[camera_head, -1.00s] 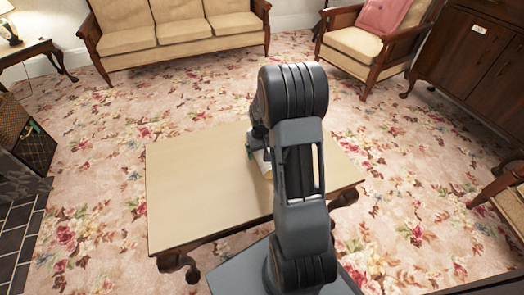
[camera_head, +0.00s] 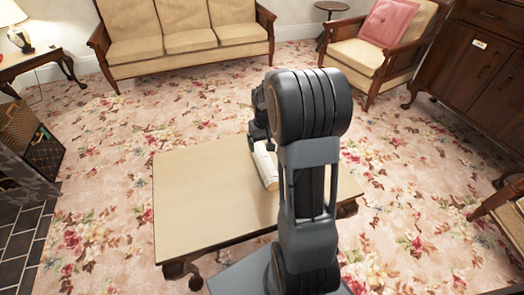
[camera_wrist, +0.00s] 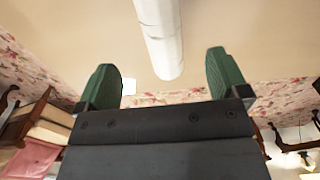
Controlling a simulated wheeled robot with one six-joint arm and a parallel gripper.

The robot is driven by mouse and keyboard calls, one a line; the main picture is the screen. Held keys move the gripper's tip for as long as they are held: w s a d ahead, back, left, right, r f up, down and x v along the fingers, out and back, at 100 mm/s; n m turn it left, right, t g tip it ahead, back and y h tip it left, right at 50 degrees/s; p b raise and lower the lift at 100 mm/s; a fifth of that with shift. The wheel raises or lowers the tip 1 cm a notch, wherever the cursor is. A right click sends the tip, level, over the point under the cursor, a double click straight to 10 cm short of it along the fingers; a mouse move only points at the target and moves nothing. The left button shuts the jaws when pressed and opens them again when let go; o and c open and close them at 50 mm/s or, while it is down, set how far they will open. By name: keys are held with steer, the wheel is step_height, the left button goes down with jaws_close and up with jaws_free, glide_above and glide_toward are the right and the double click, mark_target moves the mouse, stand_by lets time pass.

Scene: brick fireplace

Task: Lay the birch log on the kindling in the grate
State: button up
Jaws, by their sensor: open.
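The birch log (camera_head: 264,167) is a pale, whitish cylinder with a tan end, lying on the bare top of the low wooden table (camera_head: 205,200). My gripper (camera_head: 260,128) is over the far end of the log, and the arm hides part of the table. In the wrist view my gripper (camera_wrist: 160,60) is open, with its two green fingers wide apart. The log (camera_wrist: 160,35) shows between them, with clear space on both sides and nothing gripped. I cannot tell how high the fingers are above it. The grate and kindling are not in view.
Dark hearth tiles (camera_head: 22,240) lie at the left edge, with a wicker basket (camera_head: 20,125) beyond them. A sofa (camera_head: 185,40), an armchair (camera_head: 375,45) and a dark cabinet (camera_head: 480,65) stand around. Flowered carpet (camera_head: 110,165) is free left of the table.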

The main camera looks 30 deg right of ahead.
steer(key=s+a+r+t, duration=0.1)
steer(key=s+a+r, duration=0.3)
steer(key=a+r, duration=0.2)
steer(key=shift+a+n, duration=0.4)
steer(key=shift+a, duration=0.05)
steer(key=shift+o, duration=0.3)
steer(key=s+a+r+n+t, duration=0.1)
steer(key=s+a+r, duration=0.1)
steer(key=s+a, duration=0.5)
steer(key=shift+s+a+r+t, duration=0.2)
steer(key=shift+s+r+t, duration=0.15)
steer(key=shift+s, duration=1.2)
steer(key=m+g+p, duration=0.2)
steer(key=g+p, duration=0.1)
glide_above(265, 159)
step_height(265, 159, down, 8)
steer(key=f+b, duration=0.1)
steer(key=f, duration=0.2)
steer(key=f+b, duration=0.1)
steer(key=f, duration=0.3)
steer(key=shift+w+d, duration=0.2)
steer(key=shift+s+a+f+b, duration=0.1)
steer(key=shift+f+b, duration=0.6)
steer(key=shift+f, duration=0.9)
steer(key=shift+a+f+b, duration=0.1)
steer(key=shift+f+b, duration=0.6)
steer(key=shift+f, duration=0.9)
